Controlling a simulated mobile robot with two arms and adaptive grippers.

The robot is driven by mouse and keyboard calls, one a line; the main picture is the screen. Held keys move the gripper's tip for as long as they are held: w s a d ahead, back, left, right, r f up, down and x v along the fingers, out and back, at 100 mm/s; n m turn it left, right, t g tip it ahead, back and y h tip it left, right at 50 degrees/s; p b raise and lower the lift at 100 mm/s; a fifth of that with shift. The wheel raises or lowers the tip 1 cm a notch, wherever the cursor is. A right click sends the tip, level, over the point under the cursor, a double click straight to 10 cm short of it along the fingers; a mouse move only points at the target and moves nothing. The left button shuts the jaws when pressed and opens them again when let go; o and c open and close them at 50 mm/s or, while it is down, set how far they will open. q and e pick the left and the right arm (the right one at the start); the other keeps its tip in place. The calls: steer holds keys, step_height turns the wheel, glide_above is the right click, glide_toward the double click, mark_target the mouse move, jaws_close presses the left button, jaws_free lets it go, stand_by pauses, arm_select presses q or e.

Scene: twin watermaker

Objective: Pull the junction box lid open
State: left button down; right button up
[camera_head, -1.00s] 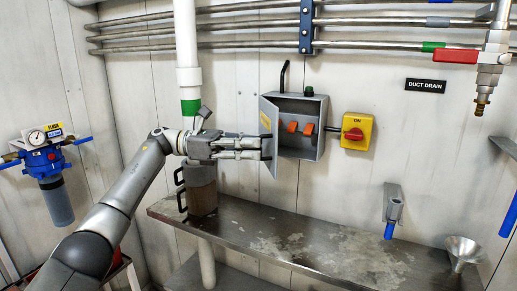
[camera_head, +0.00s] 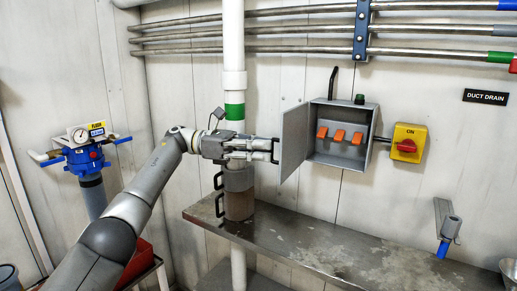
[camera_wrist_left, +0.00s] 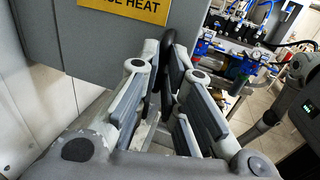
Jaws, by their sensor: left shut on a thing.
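The grey junction box (camera_head: 340,160) is fixed to the wall, and three orange switches (camera_head: 339,135) show inside it. Its lid (camera_head: 295,138) stands swung out to the left, with its inner face visible. My left gripper (camera_head: 275,150) is at the lid's free left edge, on its outer side. In the left wrist view, the lid's outer face (camera_wrist_left: 95,40) bears a yellow label ending in "HEAT". A dark handle (camera_wrist_left: 168,75) on the lid lies between the closed fingers (camera_wrist_left: 160,95); the exact contact is partly hidden. My right gripper is not in view.
A metal shelf (camera_head: 330,250) runs below the box. A brown canister (camera_head: 238,195) and a white pipe (camera_head: 234,60) stand close to my left wrist. A yellow switch with a red knob (camera_head: 407,145) is right of the box. A blue filter (camera_head: 85,155) hangs at left.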

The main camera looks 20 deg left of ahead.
arm_select(q)
steer(key=shift+w+d+r, duration=0.15)
steer(key=shift+w+r, duration=0.15)
steer(key=shift+r, duration=0.05)
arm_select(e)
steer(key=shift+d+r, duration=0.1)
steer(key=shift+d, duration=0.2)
arm_select(q)
steer(key=c, duration=1.8)
jaws_free()
steer(key=shift+w, duration=0.1)
steer(key=shift+c, duration=0.2)
steer(key=shift+o, duration=1.1)
steer(key=shift+w+d+f, duration=0.15)
steer(key=shift+w+d, duration=0.15)
steer(key=shift+o, duration=0.3)
steer(key=shift+w+d, duration=0.15)
steer(key=shift+d, duration=0.05)
steer(key=shift+a, duration=0.1)
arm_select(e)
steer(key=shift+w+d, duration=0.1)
arm_select(q)
steer(key=shift+a+f, duration=0.15)
steer(key=shift+a, duration=0.1)
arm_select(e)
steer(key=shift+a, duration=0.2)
arm_select(q)
steer(key=s+a, duration=0.1)
steer(key=a, duration=0.6)
